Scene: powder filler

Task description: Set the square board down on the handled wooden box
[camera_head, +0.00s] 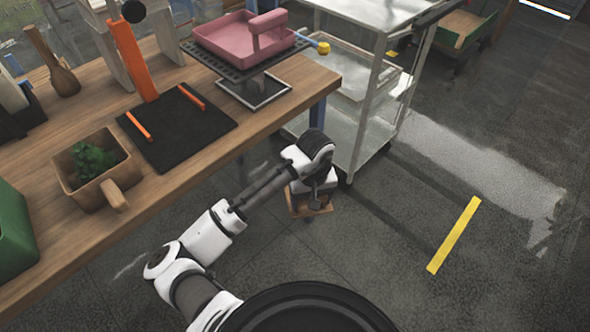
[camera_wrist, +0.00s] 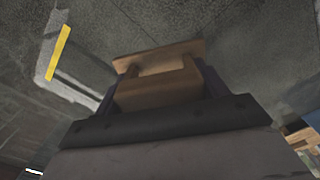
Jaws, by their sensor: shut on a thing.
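My gripper (camera_head: 313,188) hangs low beside the table's right end, over the floor. It is shut on the square board (camera_head: 311,211), a light brown wooden piece with a block-like grip. The board also shows in the wrist view (camera_wrist: 158,58), held between the fingers (camera_wrist: 157,88) with its flat part beyond the tips. In the head view the arm hides part of it. The handled wooden box (camera_head: 84,199) stands on the table at left, well apart from my gripper. Its handle points to the lower right, and something green and leafy lies inside.
The wooden table (camera_head: 210,150) carries a black mat (camera_head: 180,135) with orange bars, an orange upright (camera_head: 131,60), a pink tray (camera_head: 225,40) on a dark stand, and a green bin (camera_head: 14,235). A metal cart (camera_head: 362,100) stands behind my gripper. Floor at right is clear.

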